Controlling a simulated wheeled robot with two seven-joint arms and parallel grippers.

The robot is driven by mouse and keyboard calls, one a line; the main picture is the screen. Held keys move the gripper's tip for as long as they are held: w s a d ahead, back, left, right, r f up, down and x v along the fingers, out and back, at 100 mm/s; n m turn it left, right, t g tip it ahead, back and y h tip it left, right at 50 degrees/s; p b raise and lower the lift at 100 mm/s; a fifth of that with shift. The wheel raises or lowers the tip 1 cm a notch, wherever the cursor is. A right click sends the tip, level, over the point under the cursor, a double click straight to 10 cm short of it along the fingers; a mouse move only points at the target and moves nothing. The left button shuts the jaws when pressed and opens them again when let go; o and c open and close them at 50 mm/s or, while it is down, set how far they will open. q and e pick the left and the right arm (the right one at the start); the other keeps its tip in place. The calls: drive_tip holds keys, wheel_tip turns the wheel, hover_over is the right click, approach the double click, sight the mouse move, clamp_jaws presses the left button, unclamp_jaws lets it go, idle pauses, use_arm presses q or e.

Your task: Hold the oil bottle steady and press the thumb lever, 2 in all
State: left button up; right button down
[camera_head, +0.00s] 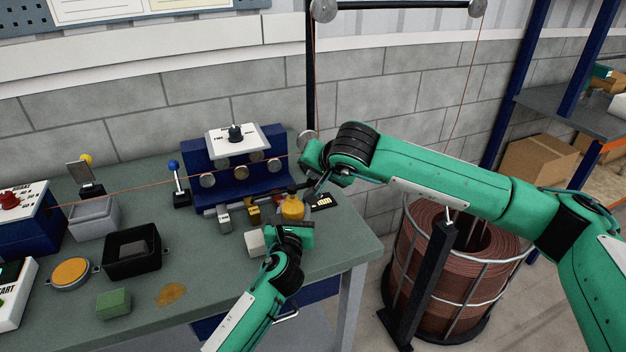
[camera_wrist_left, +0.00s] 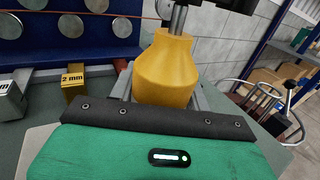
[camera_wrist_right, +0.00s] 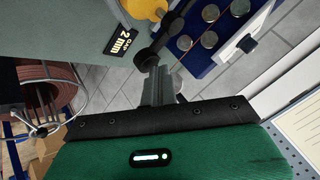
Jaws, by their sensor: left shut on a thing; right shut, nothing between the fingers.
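The yellow oil bottle (camera_head: 293,208) stands upright near the right end of the green bench. My left gripper (camera_head: 292,226) is shut on its body; the left wrist view shows the bottle (camera_wrist_left: 166,72) close up, with a metal neck and a dark top cut off by the frame. My right gripper (camera_head: 313,182) is shut and empty, just above and beside the bottle's top. In the right wrist view its closed fingertips (camera_wrist_right: 157,72) are at the dark lever part (camera_wrist_right: 148,54); I cannot tell whether they touch it. The bottle's edge (camera_wrist_right: 146,8) shows above.
A blue roller stand (camera_head: 240,177) is behind the bottle, with a blue-knobbed lever (camera_head: 175,175) at its left. A black label card (camera_head: 325,201) lies right of the bottle. Black and grey bins (camera_head: 133,250) are to the left. A copper wire coil (camera_head: 425,250) stands on the floor right.

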sight(315, 183)
drive_tip(key=shift+f, duration=0.8)
idle(0.6)
drive_tip(key=shift+r, duration=1.4)
drive_tip(key=shift+r, duration=0.1)
drive_tip(key=shift+r, duration=2.45)
drive_tip(key=shift+r, duration=1.85)
drive_tip(key=shift+f, duration=4.4)
